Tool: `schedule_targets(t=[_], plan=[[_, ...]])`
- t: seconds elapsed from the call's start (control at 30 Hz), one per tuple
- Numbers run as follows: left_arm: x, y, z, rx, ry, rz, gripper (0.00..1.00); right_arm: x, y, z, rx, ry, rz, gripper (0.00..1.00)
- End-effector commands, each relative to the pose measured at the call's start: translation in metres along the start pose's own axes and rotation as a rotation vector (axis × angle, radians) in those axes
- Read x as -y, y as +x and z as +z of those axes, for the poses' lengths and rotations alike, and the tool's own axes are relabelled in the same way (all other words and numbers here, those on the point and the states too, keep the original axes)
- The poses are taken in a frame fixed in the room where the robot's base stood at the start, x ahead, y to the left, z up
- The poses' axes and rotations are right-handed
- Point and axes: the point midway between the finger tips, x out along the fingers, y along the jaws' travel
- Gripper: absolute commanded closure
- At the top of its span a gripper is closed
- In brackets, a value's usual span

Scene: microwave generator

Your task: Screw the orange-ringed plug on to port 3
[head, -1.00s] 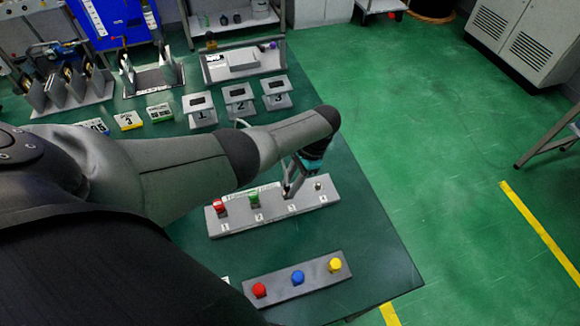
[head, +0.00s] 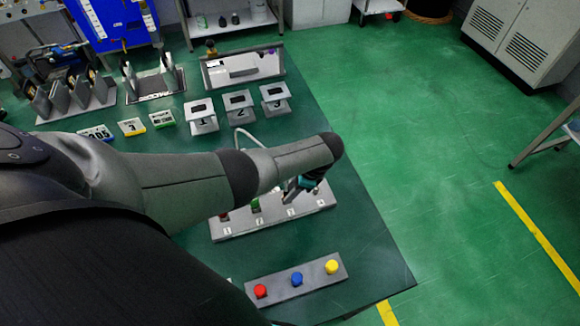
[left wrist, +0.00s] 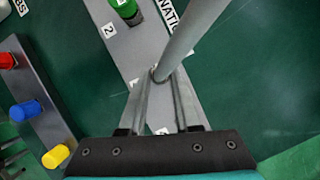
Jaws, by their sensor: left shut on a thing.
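The grey port strip (head: 228,233) lies on the green table, with numbered labels 1 to 4. A red plug (head: 223,216) is at port 1 and a green plug (head: 255,205) at port 2; the green one also shows in the left wrist view (left wrist: 122,7). My left gripper (head: 288,192) is over the strip near port 3, its fingers closed around the end of a grey cable (left wrist: 190,38), seen in the left wrist view. No orange ring shows; the plug end and port 3 are hidden by the fingers. My right gripper is not in view.
A button box (head: 275,292) with red, blue and yellow buttons lies nearer the front. Numbered grey stands (head: 238,103) and small signs (head: 131,127) stand farther back. The table's right edge is close to the strip. My left arm covers much of the table.

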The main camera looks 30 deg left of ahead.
Motion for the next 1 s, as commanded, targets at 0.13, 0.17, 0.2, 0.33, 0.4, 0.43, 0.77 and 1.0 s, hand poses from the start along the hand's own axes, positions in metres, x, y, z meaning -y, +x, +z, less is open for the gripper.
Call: schedule_targets(t=[0.13,0.17,0.2,0.33,0.4,0.43,0.77,1.0], plan=[[0.0001,-0.0005,-0.0009,-0.002,0.004,-0.002,1.00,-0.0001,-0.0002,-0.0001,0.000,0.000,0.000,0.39],[0.0001,-0.0004,-0.0009,-0.002,0.004,-0.002,1.00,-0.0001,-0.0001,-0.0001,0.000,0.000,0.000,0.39],[0.0000,-0.0004,-0.0009,-0.002,0.004,-0.002,1.00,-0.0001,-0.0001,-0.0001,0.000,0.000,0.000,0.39],[0.0000,-0.0004,-0.0010,-0.002,0.003,-0.002,1.00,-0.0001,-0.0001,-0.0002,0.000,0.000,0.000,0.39],[0.0000,-0.0004,-0.0010,-0.002,0.003,-0.002,0.63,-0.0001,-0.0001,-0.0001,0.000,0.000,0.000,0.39],[0.0000,-0.0004,-0.0009,-0.002,0.003,-0.002,0.60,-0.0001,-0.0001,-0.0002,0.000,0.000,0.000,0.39],[0.0000,-0.0002,-0.0005,-0.001,0.002,-0.001,0.38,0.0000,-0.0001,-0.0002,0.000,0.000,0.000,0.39],[0.0001,-0.0097,0.0000,-0.002,0.002,-0.001,0.38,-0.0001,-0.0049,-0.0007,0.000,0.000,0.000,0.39]])
